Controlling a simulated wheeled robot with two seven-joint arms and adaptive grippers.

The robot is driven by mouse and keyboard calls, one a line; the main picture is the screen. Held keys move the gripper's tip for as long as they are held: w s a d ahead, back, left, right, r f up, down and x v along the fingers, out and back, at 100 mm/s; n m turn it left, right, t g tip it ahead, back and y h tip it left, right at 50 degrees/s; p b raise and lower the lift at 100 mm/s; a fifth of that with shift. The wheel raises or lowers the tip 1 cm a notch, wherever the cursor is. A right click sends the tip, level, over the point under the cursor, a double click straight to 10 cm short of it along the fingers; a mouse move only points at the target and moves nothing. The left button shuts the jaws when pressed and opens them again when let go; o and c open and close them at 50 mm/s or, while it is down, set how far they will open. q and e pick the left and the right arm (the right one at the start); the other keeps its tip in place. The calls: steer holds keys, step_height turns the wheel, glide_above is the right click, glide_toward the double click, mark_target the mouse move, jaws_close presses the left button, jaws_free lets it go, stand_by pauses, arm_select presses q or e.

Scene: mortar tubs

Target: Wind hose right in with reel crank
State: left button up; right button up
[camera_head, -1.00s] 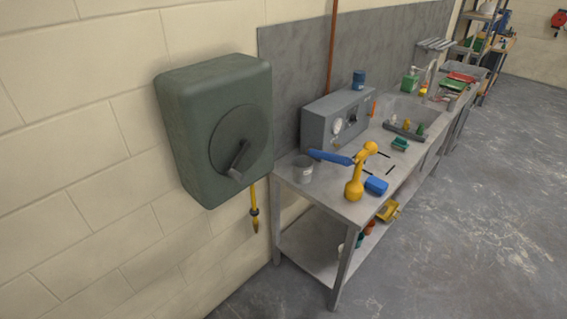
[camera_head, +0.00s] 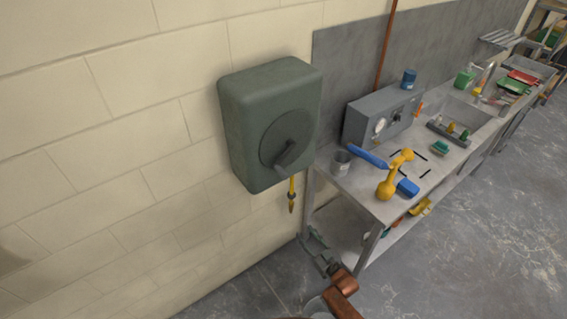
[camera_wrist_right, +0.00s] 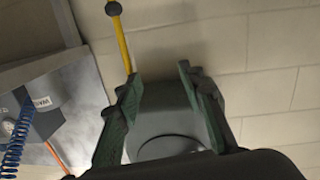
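The hose reel (camera_head: 240,110) is a dark green box on the block wall, with a round disc and a grey crank (camera_head: 288,157) on its front. The yellow hose (camera_head: 291,186) hangs a short way below it, with a dark stopper and a nozzle end. My right gripper (camera_head: 316,244) is low, below and right of the reel, apart from it. In the wrist view the gripper (camera_wrist_right: 160,73) is open and empty; the reel (camera_wrist_right: 165,102) shows beyond the fingers, and the hose (camera_wrist_right: 122,42) runs beside the left finger. My left gripper is not in view.
The floor (camera_head: 470,240) in front is clear.

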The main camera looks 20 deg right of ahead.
steer(key=w+a+r+n+t+y+p, duration=0.1)
steer(key=w+a+r+t+y+p, duration=0.15)
steer(key=r, duration=1.45)
steer(key=t+y+p, duration=0.2)
glide_toward(283, 174)
steer(key=w, duration=0.3)
steer(key=shift+n+g, duration=0.25)
steer(key=shift+n, duration=0.15)
steer(key=p+x, duration=0.1)
steer(key=x, duration=0.6)
steer(key=shift+s+a, duration=0.15)
steer(key=shift+a, duration=0.05)
steer(key=shift+w+a+r+p, duration=0.1)
steer(key=shift+w+a+p, duration=0.1)
steer(key=shift+w+p, duration=0.25)
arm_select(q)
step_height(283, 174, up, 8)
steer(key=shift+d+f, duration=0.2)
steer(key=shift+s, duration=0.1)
arm_select(e)
steer(key=shift+c, duration=0.6)
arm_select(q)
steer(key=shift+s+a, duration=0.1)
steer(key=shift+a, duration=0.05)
arm_select(e)
jaws_close()
